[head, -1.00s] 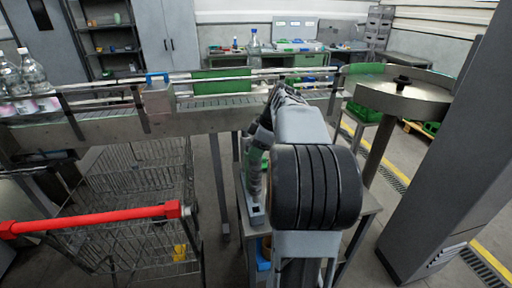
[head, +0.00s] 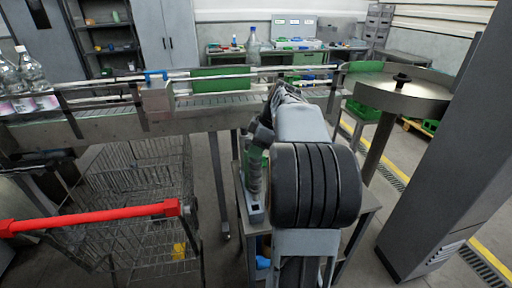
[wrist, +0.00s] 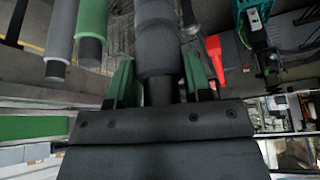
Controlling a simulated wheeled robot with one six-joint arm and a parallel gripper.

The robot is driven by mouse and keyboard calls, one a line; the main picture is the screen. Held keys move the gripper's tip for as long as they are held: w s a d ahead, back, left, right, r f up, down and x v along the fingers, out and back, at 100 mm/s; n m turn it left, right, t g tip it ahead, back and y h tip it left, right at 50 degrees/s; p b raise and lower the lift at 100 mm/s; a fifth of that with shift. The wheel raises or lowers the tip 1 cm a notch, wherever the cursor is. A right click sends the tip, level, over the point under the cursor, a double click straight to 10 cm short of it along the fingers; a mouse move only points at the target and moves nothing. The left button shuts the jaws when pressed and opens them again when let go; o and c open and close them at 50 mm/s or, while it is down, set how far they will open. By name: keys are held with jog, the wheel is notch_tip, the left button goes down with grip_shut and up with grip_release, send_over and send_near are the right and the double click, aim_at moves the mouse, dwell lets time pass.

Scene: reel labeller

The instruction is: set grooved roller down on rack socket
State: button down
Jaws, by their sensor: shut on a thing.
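In the wrist view my gripper (wrist: 157,68) has its green fingers shut on the shaft of a grey grooved roller (wrist: 155,38). The roller extends away from the fingers past the top edge of the picture. A plain grey roller (wrist: 62,30) and a green roller (wrist: 91,22) are to its left, apart from it. In the head view my arm hides most of the gripper area. A grey ribbed cylinder (head: 254,176) stands upright just left of my arm, with green behind it. I cannot clearly make out the rack socket.
A small table (head: 366,205) stands under my arm. A conveyor (head: 110,122) with bottles (head: 32,72) runs behind, ending at a round turntable (head: 402,92). A wire cart (head: 130,225) with a red handle (head: 90,217) is at left. A tall grey cabinet (head: 435,170) stands at right.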

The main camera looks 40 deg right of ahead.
jog(key=shift+f+b, duration=3.15)
jog(key=shift+f, duration=0.65)
jog(key=shift+c, duration=2.4)
grip_release()
jog(key=p+v, duration=0.1)
jog(key=v, duration=1.2)
jog(key=shift+r, duration=0.35)
jog(key=shift+s, duration=0.1)
jog(key=m+p, duration=0.1)
jog(key=m, duration=0.1)
send_over(256, 166)
jog(key=s+a, duration=0.1)
jog(key=a, duration=0.1)
notch_tip(256, 166, down, 2)
jog(key=s+a+f+m+h+p, duration=0.1)
jog(key=s+a+f+m+h, duration=0.15)
jog(key=a+f, duration=0.4)
jog(key=s+a+f+m, duration=0.2)
jog(key=s+a+f, duration=0.1)
jog(key=a+f, duration=0.1)
jog(key=s+a+f+m+p, duration=0.1)
jog(key=s+a+f+m, duration=0.1)
jog(key=s+a+f, duration=0.2)
jog(key=a+h, duration=0.1)
jog(key=a, duration=0.2)
jog(key=shift+a, duration=0.15)
